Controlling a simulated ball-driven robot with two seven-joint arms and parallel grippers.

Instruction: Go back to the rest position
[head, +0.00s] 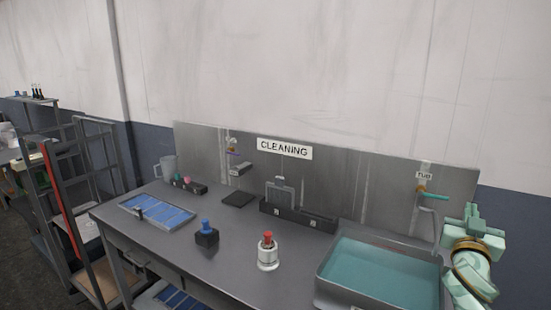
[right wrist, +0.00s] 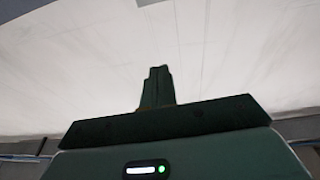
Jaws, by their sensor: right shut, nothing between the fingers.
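My right gripper (head: 471,217) is at the right edge of the head view, raised in front of the right end of the tub and pointing up. It is shut and empty. In the right wrist view its closed fingers (right wrist: 158,88) stand together against the pale wall. My left gripper is not in the head view. No pan shows clearly in either view.
A grey table (head: 185,245) carries a water-filled tub (head: 325,272), a white canister with a red top (head: 268,255), a blue-knobbed black block (head: 206,233) and a blue-panelled tray (head: 130,206). A CLEANING sign (head: 284,149) is on the backboard. A cart (head: 62,215) stands left.

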